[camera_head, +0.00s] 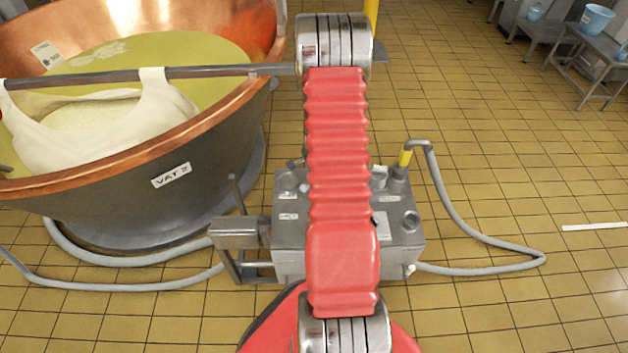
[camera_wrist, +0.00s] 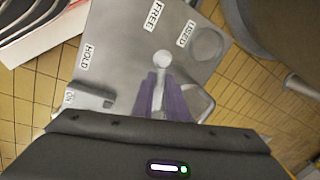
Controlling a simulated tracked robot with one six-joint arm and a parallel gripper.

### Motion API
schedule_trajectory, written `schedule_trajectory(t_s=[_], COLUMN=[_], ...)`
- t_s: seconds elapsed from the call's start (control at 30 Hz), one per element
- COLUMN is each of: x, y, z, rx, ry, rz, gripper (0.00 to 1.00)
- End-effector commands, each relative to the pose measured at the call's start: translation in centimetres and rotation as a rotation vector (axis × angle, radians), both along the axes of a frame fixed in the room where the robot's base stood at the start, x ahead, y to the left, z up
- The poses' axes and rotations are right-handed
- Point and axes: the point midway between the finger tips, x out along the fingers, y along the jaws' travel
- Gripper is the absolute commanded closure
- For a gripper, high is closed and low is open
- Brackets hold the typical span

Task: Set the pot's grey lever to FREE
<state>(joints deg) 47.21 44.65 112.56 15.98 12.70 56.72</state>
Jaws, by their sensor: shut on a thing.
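The pot is a grey metal box (camera_head: 290,262) on the floor in the head view, with its middle hidden behind my red arm. In the wrist view its grey top (camera_wrist: 122,45) carries the labels FREE (camera_wrist: 154,15), HOLD (camera_wrist: 88,56) and one more label near a round fitting. The grey lever (camera_wrist: 162,57) shows a rounded end on the FREE side, and its stem runs down between my purple fingers. My gripper (camera_wrist: 160,90) is shut on this stem. Which label the lever is set to, I cannot tell. The gripper is hidden in the head view.
A copper vat (camera_head: 130,205) with a cloth hung from a bar (camera_head: 220,70) stands at the left. Grey hoses (camera_head: 455,215) loop over the tiled floor on both sides of the box. A small grey ledge (camera_head: 237,235) juts from its left side. Floor at the right is mostly clear.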

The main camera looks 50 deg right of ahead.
Motion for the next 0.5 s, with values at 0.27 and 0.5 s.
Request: schedule_trajectory(t_s=[0.27,0.5], x=[0.18,0.17], y=[-0.39,-0.14], z=[0.13,0.06], rx=[-0.008,-0.004], ry=[-0.006,-0.003], rz=[-0.003,0.001], gripper=[0.77,0.68])
